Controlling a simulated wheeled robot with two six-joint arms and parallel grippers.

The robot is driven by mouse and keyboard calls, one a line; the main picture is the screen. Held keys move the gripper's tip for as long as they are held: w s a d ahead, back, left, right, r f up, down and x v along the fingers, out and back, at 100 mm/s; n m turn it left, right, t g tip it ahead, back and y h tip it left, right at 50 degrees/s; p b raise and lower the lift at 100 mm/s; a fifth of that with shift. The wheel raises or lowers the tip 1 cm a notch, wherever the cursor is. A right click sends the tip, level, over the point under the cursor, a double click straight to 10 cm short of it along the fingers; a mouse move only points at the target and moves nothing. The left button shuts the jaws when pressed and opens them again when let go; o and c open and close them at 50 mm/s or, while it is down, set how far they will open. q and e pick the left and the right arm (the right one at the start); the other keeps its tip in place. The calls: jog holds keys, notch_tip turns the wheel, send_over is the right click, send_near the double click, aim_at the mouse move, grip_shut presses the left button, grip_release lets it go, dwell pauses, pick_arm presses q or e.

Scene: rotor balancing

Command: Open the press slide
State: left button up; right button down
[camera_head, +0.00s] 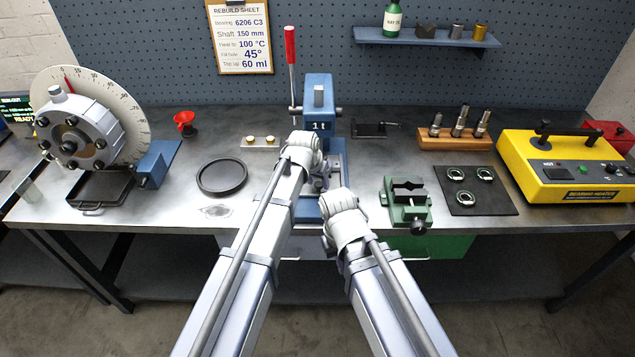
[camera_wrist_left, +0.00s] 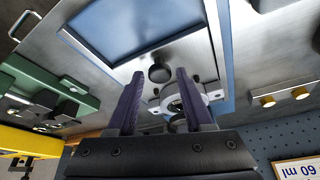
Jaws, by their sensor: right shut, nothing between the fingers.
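The blue press (camera_head: 319,100), marked "1t", stands at the middle of the bench, with a red-handled lever (camera_head: 290,50) upright at its left. In the left wrist view its blue-edged base (camera_wrist_left: 222,60) carries a metal plate with a pale ring-shaped part (camera_wrist_left: 185,103) and a dark round knob (camera_wrist_left: 160,71). My left gripper (camera_head: 316,172) is in front of the press; its fingers (camera_wrist_left: 160,76) are apart, with the knob in view between their tips. I cannot tell how near the knob is. My right gripper (camera_head: 328,195) is lower, at the bench's front edge, shut and empty; its fingertips are mostly hidden.
A black ring tray (camera_head: 222,177) lies left of the press. The dial-plate rotor unit (camera_head: 85,135) stands far left.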

pick_arm(q)
grip_shut()
dwell(1.1)
